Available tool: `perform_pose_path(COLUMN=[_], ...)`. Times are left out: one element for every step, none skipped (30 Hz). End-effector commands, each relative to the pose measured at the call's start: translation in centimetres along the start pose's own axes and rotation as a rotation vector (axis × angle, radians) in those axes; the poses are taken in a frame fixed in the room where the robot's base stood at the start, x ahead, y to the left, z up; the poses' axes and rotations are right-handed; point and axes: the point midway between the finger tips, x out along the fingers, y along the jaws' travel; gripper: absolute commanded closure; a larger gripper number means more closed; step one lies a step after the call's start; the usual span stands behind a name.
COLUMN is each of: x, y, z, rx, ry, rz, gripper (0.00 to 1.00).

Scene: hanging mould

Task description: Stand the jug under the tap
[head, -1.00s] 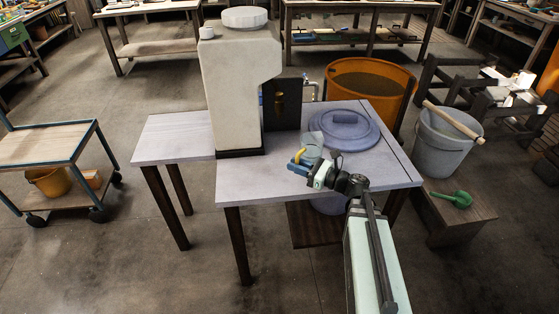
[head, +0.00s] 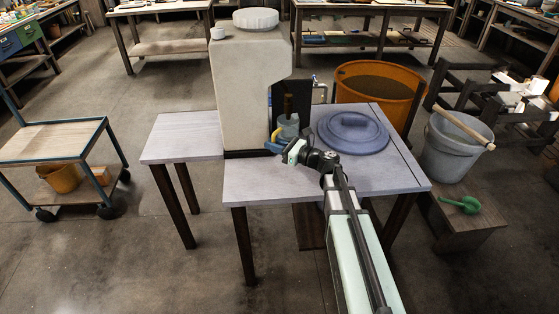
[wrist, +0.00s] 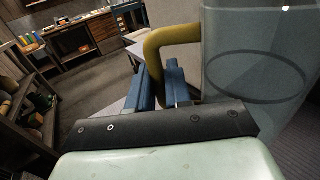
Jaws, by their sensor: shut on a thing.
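The jug (head: 289,128) is clear glass with a mustard-yellow handle (wrist: 170,42). My gripper (head: 276,141) has its blue fingers closed on that handle, which the wrist view shows close up, with the jug body (wrist: 255,75) to the right. The jug looks upright. The tap (head: 287,104) is a small brownish-yellow piece in front of a dark panel, beside the tall pale block. The jug's top overlaps the tap's lower part in the head view. I cannot tell whether the jug is directly under it, or whether its base touches the table.
The tall pale block (head: 238,95) stands left of the jug on the grey table (head: 245,185). Behind is an orange tub (head: 378,90). A grey bucket (head: 447,150) stands off the table's right edge.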

Motion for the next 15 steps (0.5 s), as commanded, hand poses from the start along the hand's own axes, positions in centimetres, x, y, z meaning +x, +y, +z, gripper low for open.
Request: perform_pose_path(x=[0.0,0.0,0.0,0.0,0.0,0.0,0.0,0.0,0.0,0.0,0.0,0.0,0.0,0.0,0.0], y=[0.0,-0.1,-0.1,-0.1,-0.1,-0.1,-0.1,-0.1,-0.1,-0.1,-0.1,-0.1,-0.1,-0.1,-0.1], z=[-0.7,-1.1,-1.6,-2.0,-2.4,-2.7,-3.0,-3.2,-3.4,-3.5,-3.6,-3.9,-4.2,-4.5,-4.9], rx=[0.001,0.002,0.003,0.003,0.001,0.001,0.001,0.001,0.001,0.001,0.001,0.0,0.0,0.001,0.002], ry=[0.0,0.0,0.0,0.0,0.0,0.0,0.0,0.0,0.0,0.0,0.0,0.0,0.0,0.0,0.0], rz=[0.0,0.0,0.0,0.0,0.0,0.0,0.0,0.0,0.0,0.0,0.0,0.0,0.0,0.0,0.0], gripper=[1.0,1.0,1.0,1.0,1.0,1.0,1.0,1.0,1.0,1.0,1.0,1.0,1.0,1.0,1.0])
